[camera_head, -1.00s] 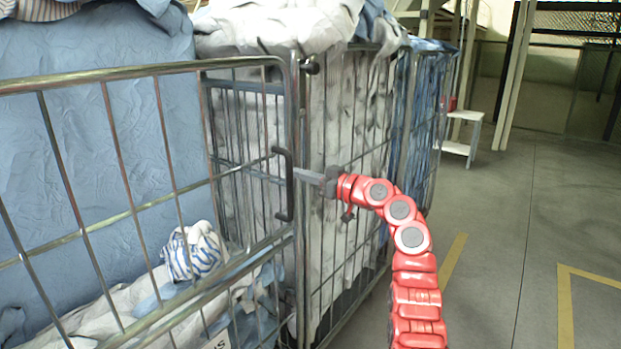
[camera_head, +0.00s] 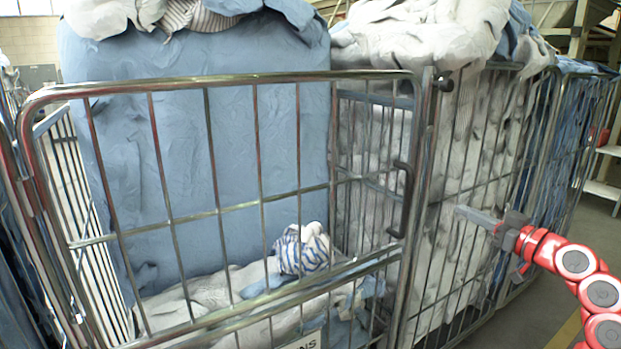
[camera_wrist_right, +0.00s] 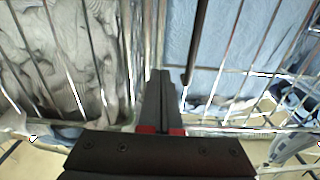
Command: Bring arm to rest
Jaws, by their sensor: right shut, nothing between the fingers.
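My right gripper (camera_head: 462,211) is shut and empty at the end of my red arm (camera_head: 575,262), which comes in from the lower right in the head view. It is in front of the wire cages, to the right of the black door handle (camera_head: 400,200) and apart from it. In the right wrist view, the closed fingers (camera_wrist_right: 160,80) point at the cage bars, with the dark handle (camera_wrist_right: 196,45) just to their right. My left gripper is not in view.
A metal cage gate (camera_head: 225,213) stands in front of a blue cloth-lined load (camera_head: 200,150). A striped cloth bundle (camera_head: 303,250) lies low inside. Another cage of white bags (camera_head: 465,140) stands to the right. Bare floor (camera_head: 597,225) shows at the far right.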

